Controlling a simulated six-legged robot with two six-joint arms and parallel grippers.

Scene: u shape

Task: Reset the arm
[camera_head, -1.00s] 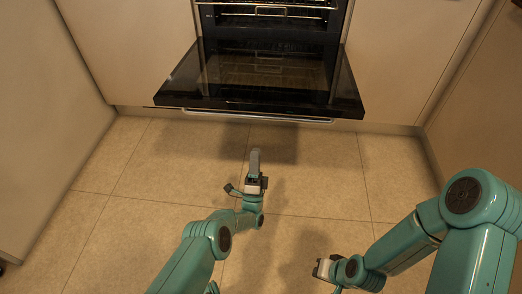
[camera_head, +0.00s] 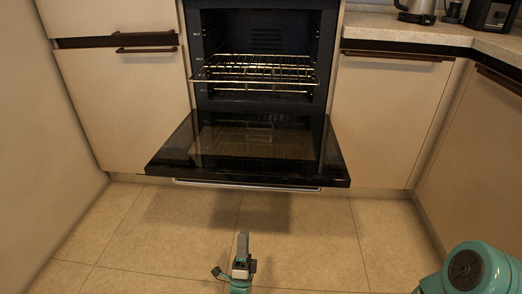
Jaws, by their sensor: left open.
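My left gripper (camera_head: 241,254) is at the bottom middle of the head view, over the floor and apart from the oven door. It is open and holds nothing that I can see. Only a little of its teal wrist shows below it. A teal joint of my right arm (camera_head: 468,270) shows at the bottom right corner. My right gripper is out of the frame.
The oven (camera_head: 262,45) ahead has its black glass door (camera_head: 250,150) folded down, with a rack (camera_head: 255,70) inside. Cabinets stand on both sides. A kettle (camera_head: 416,10) is on the right counter (camera_head: 400,30). The tiled floor (camera_head: 150,230) is clear.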

